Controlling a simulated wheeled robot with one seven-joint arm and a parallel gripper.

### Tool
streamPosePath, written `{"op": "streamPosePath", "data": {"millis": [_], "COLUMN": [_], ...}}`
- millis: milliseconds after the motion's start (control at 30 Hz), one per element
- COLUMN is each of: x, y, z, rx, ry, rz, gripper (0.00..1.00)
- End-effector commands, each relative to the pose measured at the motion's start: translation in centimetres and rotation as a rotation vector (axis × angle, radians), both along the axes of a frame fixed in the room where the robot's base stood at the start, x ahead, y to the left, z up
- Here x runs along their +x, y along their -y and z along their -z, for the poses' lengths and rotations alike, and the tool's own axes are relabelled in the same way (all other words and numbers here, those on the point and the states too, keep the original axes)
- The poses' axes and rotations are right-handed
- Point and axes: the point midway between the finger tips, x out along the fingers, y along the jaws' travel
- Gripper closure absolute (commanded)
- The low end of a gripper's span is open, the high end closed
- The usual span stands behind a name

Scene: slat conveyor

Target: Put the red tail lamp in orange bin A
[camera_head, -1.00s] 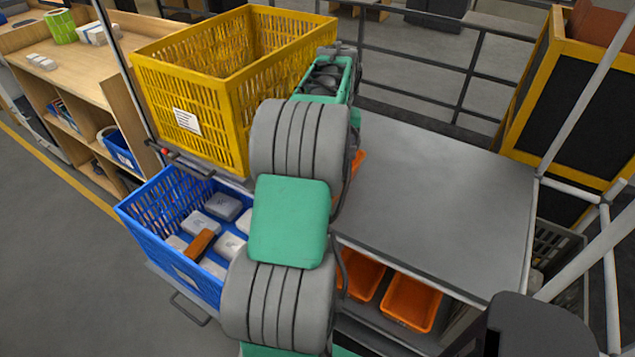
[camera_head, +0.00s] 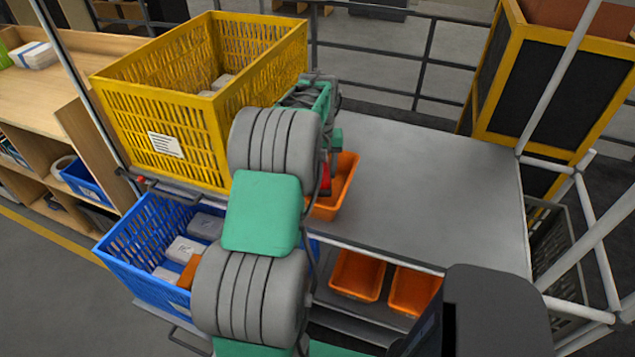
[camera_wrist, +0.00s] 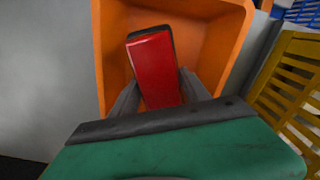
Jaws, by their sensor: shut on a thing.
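The red tail lamp (camera_wrist: 155,70) is held between the two fingers of my gripper (camera_wrist: 156,92) in the wrist view. It is a red block with a dark edge. In that view it lies over the inside of an orange bin (camera_wrist: 228,30); I cannot tell if it touches the floor of the bin. In the head view the orange bin (camera_head: 345,182) stands on the grey table, partly hidden behind my arm. A small red part of the lamp (camera_head: 325,180) shows there at the bin. No letter on the bin is readable.
A yellow crate (camera_head: 165,120) stands left of the table, above a blue crate (camera_head: 150,285) with several boxes. Two more orange bins (camera_head: 357,275) (camera_head: 412,291) sit on the shelf below the tabletop. The grey tabletop (camera_head: 430,190) right of the bin is clear.

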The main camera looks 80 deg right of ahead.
Motion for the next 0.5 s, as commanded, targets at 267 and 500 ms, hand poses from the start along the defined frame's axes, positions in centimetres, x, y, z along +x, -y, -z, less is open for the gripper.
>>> {"op": "streamPosePath", "data": {"millis": [267, 500], "x": [0.0, -0.1], "y": [0.0, 0.0], "z": [4.6, 4.8], "rx": [0.000, -0.002], "ry": [0.000, 0.001], "rz": [0.000, 0.002], "gripper": [0.98, 0.98]}}
